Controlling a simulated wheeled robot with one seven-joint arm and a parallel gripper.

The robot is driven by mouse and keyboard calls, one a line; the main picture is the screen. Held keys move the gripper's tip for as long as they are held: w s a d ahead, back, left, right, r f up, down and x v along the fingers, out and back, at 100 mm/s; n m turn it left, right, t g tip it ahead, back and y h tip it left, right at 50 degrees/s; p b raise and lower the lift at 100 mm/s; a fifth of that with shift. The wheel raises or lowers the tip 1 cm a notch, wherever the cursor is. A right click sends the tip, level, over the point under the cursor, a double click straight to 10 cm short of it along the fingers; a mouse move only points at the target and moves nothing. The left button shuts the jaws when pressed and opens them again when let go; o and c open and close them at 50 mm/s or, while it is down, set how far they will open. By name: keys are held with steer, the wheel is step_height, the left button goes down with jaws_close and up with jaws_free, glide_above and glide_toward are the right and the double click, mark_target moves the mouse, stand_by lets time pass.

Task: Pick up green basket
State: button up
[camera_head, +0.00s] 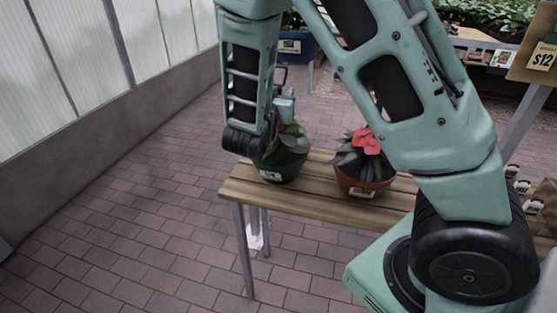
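A green basket (281,166) with a leafy plant and a white label stands upright on the left end of a wooden slatted table (310,204). My gripper (287,108) is above and just behind the basket's plant, at the end of my folded arm. The arm's wrist partly hides the gripper and the plant's left side. I cannot tell whether the fingers are open or touch the basket.
A brown-red basket (362,185) with red flowers stands just right of the green one. A blue container (297,47) is behind. A wooden sign (541,58) and plant benches are at the right. The brick floor (140,230) at the left is clear, up to the wall.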

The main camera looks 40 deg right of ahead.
steer(key=shift+c, duration=0.3)
jaws_close()
stand_by(1.1)
